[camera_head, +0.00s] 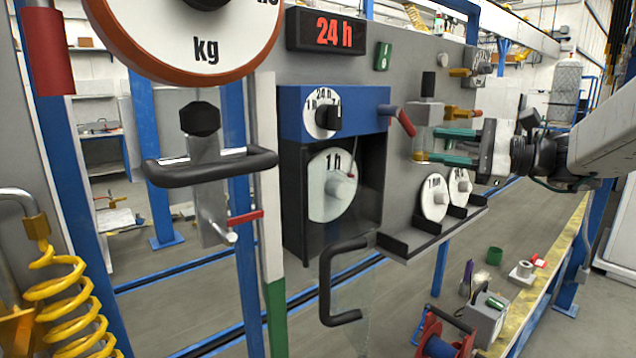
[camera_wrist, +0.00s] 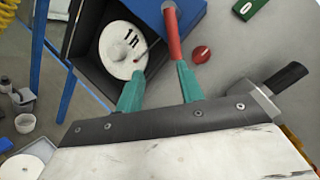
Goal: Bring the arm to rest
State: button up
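My arm (camera_head: 600,145) comes in from the right in the head view. My gripper (camera_head: 432,146) is in front of the grey panel, near a small valve fitting with a black knob (camera_head: 428,84). Its two green fingers stand apart with nothing between them. In the wrist view my gripper (camera_wrist: 160,70) is also open and empty. Beyond its fingertips are the red lever (camera_wrist: 172,35) and the white "1 h" dial (camera_wrist: 122,50) in its dark box. The red lever (camera_head: 403,122) also shows in the head view, left of the fingers.
The blue-topped timer box (camera_head: 290,115) has a clear door with a black handle (camera_head: 338,285). Two white dials (camera_head: 434,197) sit on a black ledge below my gripper. A large kg gauge (camera_head: 190,30) hangs upper left. A low bench (camera_head: 540,295) holds loose items.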

jog(key=s+a+f+n+g+h, duration=0.3)
jog(key=s+f+g, duration=0.1)
jog(key=s+f, duration=0.25)
jog(key=s+a+f+n+g+h, duration=0.2)
jog(key=s+f+g+h, duration=0.1)
jog(key=s+f, duration=0.35)
jog(key=s+d+f+n+h, duration=0.1)
jog(key=s+f+n+h, duration=0.2)
jog(key=s, duration=0.5)
jog(key=s+d+f+n+g+h, duration=0.1)
jog(key=s+f+n+h, duration=0.2)
jog(key=s+n+h, duration=0.3)
jog(key=shift+s+d+f+h, duration=0.15)
jog(key=shift+s+h, duration=0.25)
jog(key=shift+s, duration=0.8)
